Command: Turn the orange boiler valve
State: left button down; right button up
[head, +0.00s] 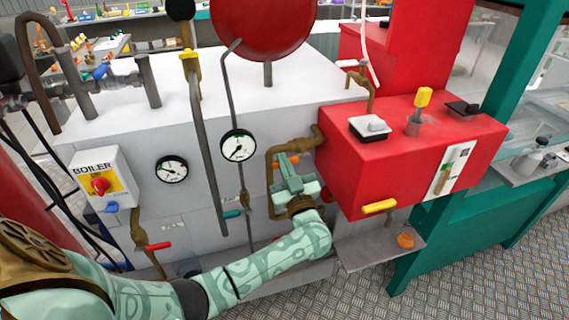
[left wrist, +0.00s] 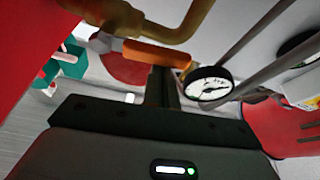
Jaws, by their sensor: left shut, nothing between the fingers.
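The orange valve handle (left wrist: 155,53) sits on a brass pipe (left wrist: 185,22) in the left wrist view. In the head view only small orange parts of the handle (head: 294,159) show behind my left gripper (head: 284,166). My left gripper is shut and empty. Its fingers (left wrist: 163,88) reach up to the handle in the left wrist view, close beside it. I cannot tell whether they touch it. My right gripper is not in view.
A pressure gauge (head: 238,146) is on the white boiler front, left of the gripper. A red box (head: 405,145) juts out at right, with a yellow lever (head: 380,206) below. The BOILER switch (head: 100,180) and red-handled valve (head: 158,246) are at left.

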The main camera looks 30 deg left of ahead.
pick_arm(q)
jog(key=shift+f+n, duration=0.35)
jog(key=shift+n, duration=0.25)
jog(key=f+n+g+b, duration=0.1)
jog(key=n+b, duration=0.1)
jog(key=n, duration=0.1)
jog(key=f+n+g+b, duration=0.1)
jog(key=f+n+g, duration=0.1)
jog(key=n, duration=0.2)
jog(key=w+d+f+n+g+y+b, duration=0.1)
jog(key=f+n+b, duration=0.1)
jog(key=n, duration=0.1)
jog(key=shift+w+d+g+b, duration=0.1)
jog(key=shift+g+b, duration=0.25)
jog(key=shift+g, duration=0.05)
jog(key=shift+w, duration=0.1)
